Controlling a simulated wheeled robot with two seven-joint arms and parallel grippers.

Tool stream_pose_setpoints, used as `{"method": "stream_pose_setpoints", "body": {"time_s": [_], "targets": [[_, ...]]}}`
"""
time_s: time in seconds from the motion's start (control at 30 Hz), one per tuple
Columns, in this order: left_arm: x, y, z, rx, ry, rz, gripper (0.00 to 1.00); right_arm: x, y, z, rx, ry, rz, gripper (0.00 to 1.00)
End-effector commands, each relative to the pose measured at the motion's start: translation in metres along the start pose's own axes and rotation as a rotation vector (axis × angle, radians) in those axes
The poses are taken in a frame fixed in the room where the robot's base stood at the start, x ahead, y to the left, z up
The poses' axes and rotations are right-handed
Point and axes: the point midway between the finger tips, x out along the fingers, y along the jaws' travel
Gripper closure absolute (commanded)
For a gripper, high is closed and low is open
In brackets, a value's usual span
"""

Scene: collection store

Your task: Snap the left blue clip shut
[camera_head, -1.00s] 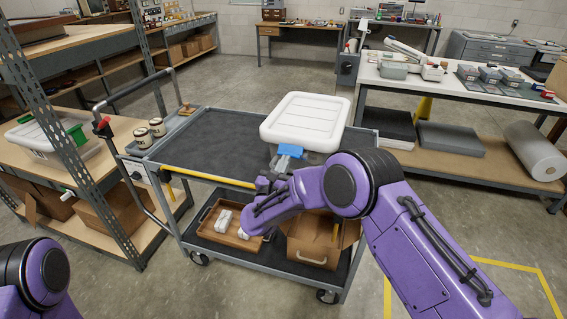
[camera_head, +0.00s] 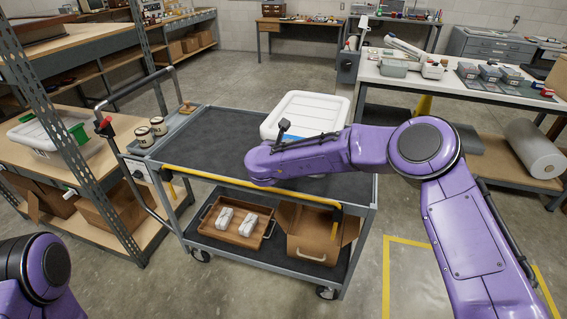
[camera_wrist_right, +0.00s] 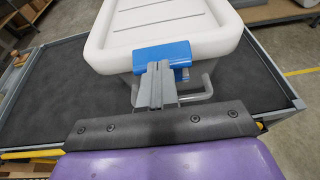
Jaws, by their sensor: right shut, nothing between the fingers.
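A clear box with a white lid (camera_head: 312,103) stands on the cart's top, partly behind my right arm. In the right wrist view, the lid (camera_wrist_right: 155,25) fills the top and a blue clip (camera_wrist_right: 165,52) is on its near edge. My right gripper (camera_wrist_right: 154,70) is shut and empty, its grey fingertips right at the blue clip; I cannot tell whether they touch it. A bent grey bar shows beside the fingers, below the clip. In the head view my right arm hides the gripper and most of the clip. My left gripper is out of view.
A shelf rack stands at left.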

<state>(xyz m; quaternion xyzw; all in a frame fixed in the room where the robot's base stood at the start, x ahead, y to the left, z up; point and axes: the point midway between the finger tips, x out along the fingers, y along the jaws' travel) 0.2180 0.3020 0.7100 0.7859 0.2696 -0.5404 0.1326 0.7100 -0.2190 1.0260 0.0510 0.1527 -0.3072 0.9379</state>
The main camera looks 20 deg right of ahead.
Motion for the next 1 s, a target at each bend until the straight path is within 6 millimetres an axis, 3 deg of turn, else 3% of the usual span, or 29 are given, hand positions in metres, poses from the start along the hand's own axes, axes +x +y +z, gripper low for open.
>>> {"method": "stream_pose_setpoints", "body": {"time_s": [0.23, 1.0], "targets": [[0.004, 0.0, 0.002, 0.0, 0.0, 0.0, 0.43, 0.013, 0.0, 0.013, 0.003, 0.165, -0.001, 1.0], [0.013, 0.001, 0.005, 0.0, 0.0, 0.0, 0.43, 0.024, 0.0, 0.024, 0.0, 0.161, -0.002, 1.0]]}}
